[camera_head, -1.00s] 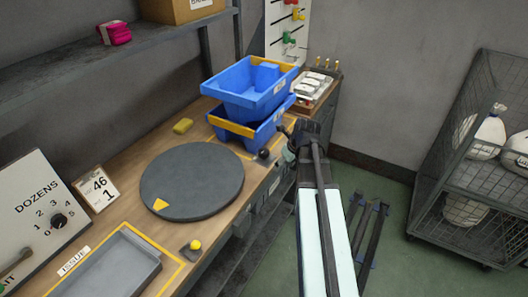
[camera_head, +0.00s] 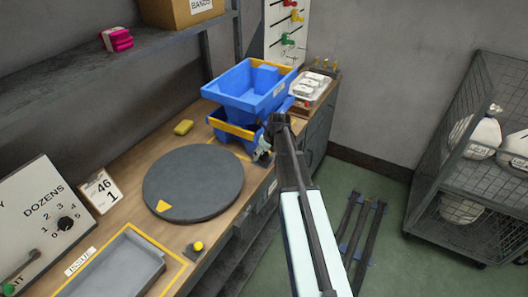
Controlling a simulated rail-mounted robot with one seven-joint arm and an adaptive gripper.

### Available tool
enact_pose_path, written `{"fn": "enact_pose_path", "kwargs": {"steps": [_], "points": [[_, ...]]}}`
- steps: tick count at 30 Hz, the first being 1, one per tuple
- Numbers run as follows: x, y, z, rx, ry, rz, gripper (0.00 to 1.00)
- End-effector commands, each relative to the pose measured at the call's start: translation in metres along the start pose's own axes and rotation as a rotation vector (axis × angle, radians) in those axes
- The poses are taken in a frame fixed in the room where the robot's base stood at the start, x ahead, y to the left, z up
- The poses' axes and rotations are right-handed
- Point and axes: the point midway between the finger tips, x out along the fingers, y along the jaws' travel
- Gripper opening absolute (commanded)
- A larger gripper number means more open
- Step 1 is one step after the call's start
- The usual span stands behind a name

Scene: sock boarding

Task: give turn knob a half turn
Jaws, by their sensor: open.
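The grey turntable disc (camera_head: 193,182) lies on the bench with its yellow triangle mark (camera_head: 164,206) at the front left. A small dark round knob, seen earlier at the bench edge right of the disc, is now mostly or wholly hidden by my gripper; I take it as the turn knob. My gripper (camera_head: 262,155) is open, beside the disc's right edge and in front of the lower blue bin. Whether its fingers are around or touching the knob cannot be told. A black dial (camera_head: 66,224) is on the DOZENS panel (camera_head: 35,215).
Two stacked blue bins (camera_head: 247,92) stand close behind my gripper. A yellow button (camera_head: 198,246), a grey tray (camera_head: 125,268) and a yellow sponge (camera_head: 183,127) are on the bench. A wire cage cart (camera_head: 455,185) stands at right. Green floor lies between.

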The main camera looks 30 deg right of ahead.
Motion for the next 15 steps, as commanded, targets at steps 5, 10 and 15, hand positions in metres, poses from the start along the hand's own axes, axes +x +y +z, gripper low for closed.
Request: {"fn": "enact_pose_path", "kwargs": {"steps": [5,10,15], "points": [[0.0026,0.0,0.0002,0.0,-0.001,0.0,0.74],[0.0025,0.0,0.0001,0.0,-0.001,0.0,0.71],[0.0024,0.0001,0.0,0.0,-0.001,0.0,0.14]]}}
